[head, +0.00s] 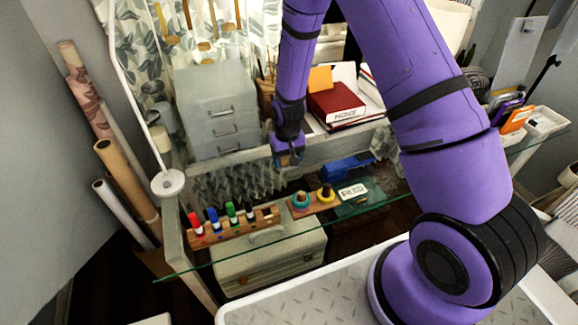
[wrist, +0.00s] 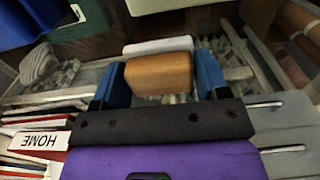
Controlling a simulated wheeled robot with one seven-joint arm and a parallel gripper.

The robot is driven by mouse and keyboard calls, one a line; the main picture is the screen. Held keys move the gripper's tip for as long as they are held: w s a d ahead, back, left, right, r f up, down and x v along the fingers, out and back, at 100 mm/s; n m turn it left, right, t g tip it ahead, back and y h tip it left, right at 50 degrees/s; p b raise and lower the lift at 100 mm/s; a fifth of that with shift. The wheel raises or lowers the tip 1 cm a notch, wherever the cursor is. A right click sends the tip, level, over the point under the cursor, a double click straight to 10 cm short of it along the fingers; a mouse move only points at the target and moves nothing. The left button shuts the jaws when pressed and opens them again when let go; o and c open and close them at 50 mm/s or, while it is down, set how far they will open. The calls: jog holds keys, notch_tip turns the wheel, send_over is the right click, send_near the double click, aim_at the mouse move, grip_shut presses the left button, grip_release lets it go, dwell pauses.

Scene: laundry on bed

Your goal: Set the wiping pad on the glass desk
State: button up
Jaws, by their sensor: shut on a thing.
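My gripper (head: 288,152) is shut on the wiping pad (wrist: 158,74), a brown block with a pale layer along its far side. In the wrist view the blue fingers of my gripper (wrist: 161,78) are on either side of it. In the head view the pad is too small and hidden to make out. The glass desk (head: 300,242) is a clear sheet with a green edge. My gripper hangs above and behind the desk's front edge, near the grey rail at the back.
On the glass stand a wooden marker rack (head: 232,232) with several markers, and a wooden tape holder (head: 313,203) with two rolls. A grey drawer unit (head: 217,110) stands behind left. A red book (head: 336,103) lies behind right. Rolled papers (head: 128,172) lean at left.

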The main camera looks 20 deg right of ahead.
jog(key=shift+d+f, duration=0.1)
jog(key=shift+f, duration=1.85)
jog(key=shift+f, duration=0.1)
jog(key=o, duration=0.9)
notch_tip(320, 180, up, 13)
notch_tip(320, 180, up, 14)
jog(key=t, duration=0.1)
send_over(288, 167)
jog(key=s+d, duration=0.1)
jog(key=d, duration=0.2)
jog(key=s+d+r+t, duration=0.2)
jog(key=s+r, duration=0.5)
jog(key=r, duration=0.4)
jog(key=s+r, duration=0.3)
jog(key=s, duration=0.3)
jog(key=s+d+r+t, duration=0.1)
jog(key=s+r, duration=0.2)
jog(key=s, duration=0.4)
jog(key=s+d+r+t, duration=0.1)
jog(key=s+r, duration=0.3)
jog(key=s, duration=0.2)
jog(key=shift+s+d+r, duration=0.1)
jog(key=shift+s+d, duration=0.1)
jog(key=shift+s, duration=0.05)
